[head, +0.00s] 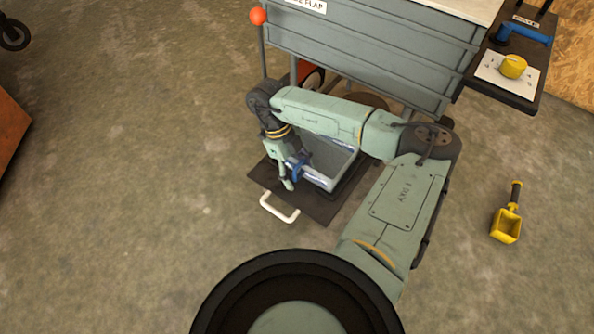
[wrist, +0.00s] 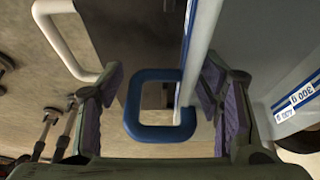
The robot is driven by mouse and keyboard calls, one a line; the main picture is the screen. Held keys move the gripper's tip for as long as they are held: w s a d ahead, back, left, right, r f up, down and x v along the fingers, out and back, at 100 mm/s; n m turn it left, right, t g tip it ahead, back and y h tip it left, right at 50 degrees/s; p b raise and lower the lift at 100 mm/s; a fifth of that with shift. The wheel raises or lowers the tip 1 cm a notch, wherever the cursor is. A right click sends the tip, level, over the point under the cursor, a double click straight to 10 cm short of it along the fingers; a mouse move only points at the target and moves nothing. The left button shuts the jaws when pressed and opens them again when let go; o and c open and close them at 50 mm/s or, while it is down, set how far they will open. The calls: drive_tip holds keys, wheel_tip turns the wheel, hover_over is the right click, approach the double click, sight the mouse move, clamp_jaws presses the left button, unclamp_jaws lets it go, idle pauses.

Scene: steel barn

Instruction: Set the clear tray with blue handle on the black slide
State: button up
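The clear tray (head: 343,160) is over the black slide (head: 318,208), below the grey cart, partly hidden by my arm. I cannot tell whether it rests fully on the slide. Its blue handle (wrist: 152,132) shows as a loop in the wrist view, and its wall (wrist: 200,45) stands upright on the handle's right. My gripper (wrist: 163,88) is open, with purple-padded fingers on either side of the handle and a clear gap on the left. In the head view my gripper (head: 291,172) is at the tray's left side. The slide has a white handle (head: 279,211) at its front.
The grey cart (head: 370,50) stands close behind the slide, with a red knob (head: 258,16) at its left. A yellow scoop (head: 506,225) lies on the floor at right. A side shelf holds a yellow object (head: 513,67). The concrete floor at left is mostly clear.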

drive_tip(key=shift+o, duration=0.2)
drive_tip(key=shift+r, duration=0.1)
drive_tip(key=p+v, duration=0.3)
drive_tip(key=v, duration=0.9)
